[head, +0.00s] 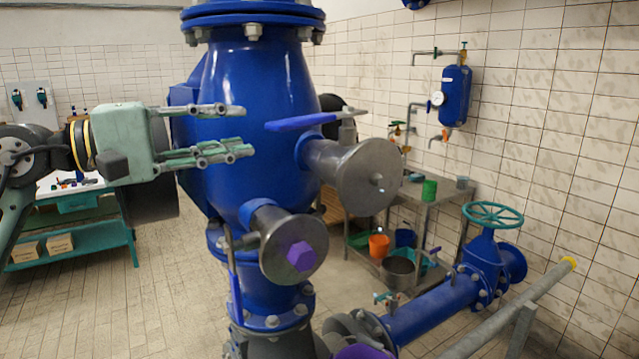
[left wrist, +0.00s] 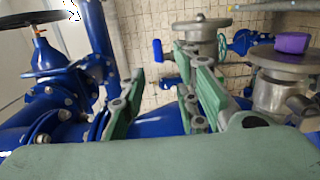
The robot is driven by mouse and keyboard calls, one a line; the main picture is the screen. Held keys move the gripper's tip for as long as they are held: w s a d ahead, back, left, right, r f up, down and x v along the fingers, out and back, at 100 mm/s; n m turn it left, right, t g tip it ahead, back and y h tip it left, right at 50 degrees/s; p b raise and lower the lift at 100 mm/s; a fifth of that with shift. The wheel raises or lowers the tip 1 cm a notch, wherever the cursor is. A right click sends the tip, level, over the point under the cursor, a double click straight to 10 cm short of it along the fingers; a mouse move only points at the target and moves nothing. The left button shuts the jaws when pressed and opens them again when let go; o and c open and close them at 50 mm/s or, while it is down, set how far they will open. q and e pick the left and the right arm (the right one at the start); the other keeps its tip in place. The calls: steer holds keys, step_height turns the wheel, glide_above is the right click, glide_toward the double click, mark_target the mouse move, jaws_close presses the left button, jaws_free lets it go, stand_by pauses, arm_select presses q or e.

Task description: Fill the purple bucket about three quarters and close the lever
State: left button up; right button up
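A purple rounded shape (head: 362,352), probably the bucket, shows only its top at the bottom edge of the head view; its inside and fill level are hidden. A blue lever (head: 303,121) lies roughly level on the upper metal stub of the big blue pipe body. A second blue lever (head: 236,290) hangs down beside the lower stub, which has a purple hexagonal plug (head: 301,255). My left gripper (head: 248,130) is open and empty, left of the upper lever and apart from it. Its spread green fingers fill the left wrist view (left wrist: 160,100). My right gripper is out of view.
The big blue pipe body (head: 262,90) stands close in front. A blue pipe with a teal handwheel (head: 496,215) and a grey rail (head: 520,305) lie at right. A metal table (head: 440,195) with pots and buckets stands behind. Tiled floor is free at left.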

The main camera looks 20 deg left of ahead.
mark_target(325, 121)
arm_select(q)
steer(key=x, duration=1.1)
steer(key=shift+w+d+r, duration=0.1)
steer(key=shift+w+d, duration=0.05)
steer(key=shift+w, duration=0.25)
jaws_close()
stand_by(0.3)
